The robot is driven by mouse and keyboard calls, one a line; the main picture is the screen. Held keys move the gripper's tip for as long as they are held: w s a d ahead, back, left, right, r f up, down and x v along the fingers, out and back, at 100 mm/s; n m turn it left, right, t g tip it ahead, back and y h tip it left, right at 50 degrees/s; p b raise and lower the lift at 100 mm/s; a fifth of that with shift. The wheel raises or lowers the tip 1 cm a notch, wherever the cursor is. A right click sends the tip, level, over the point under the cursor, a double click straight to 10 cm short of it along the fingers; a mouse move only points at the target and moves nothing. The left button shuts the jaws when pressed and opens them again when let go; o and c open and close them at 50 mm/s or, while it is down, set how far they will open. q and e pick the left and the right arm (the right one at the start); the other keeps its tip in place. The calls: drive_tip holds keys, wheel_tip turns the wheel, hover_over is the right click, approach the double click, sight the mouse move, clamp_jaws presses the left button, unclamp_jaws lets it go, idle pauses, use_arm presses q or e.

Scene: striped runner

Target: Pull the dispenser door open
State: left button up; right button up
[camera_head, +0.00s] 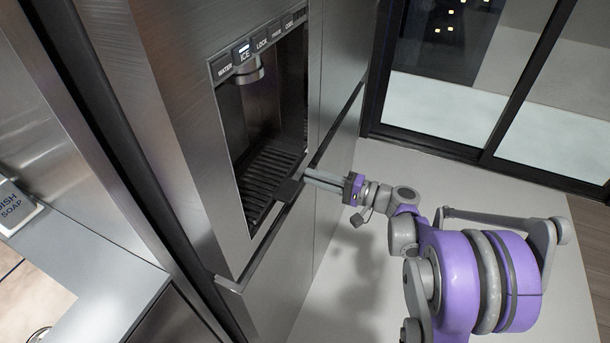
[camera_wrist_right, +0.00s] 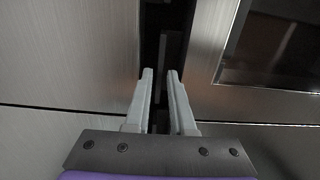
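The dispenser door (camera_head: 195,150) is a brushed steel fridge panel with an ice and water recess (camera_head: 275,125), labelled buttons along its top and a dark slatted tray. It looks closed. My right gripper (camera_head: 306,177) reaches in from the right, its fingers by the lower right side of the recess. In the right wrist view, the two pale fingers (camera_wrist_right: 160,75) are apart, with nothing seen held between them. They point at a dark vertical gap (camera_wrist_right: 160,50) between steel panels. Whether they touch the door is unclear. My left gripper is not in view.
A counter (camera_head: 75,265) with a dish soap container (camera_head: 15,207) is at the left. A dark-framed glass door (camera_head: 480,95) stands at the back right. Pale floor (camera_head: 340,290) lies open below my right arm.

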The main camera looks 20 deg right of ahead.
drive_tip(key=shift+x, duration=1.35)
clamp_jaws()
idle(0.4)
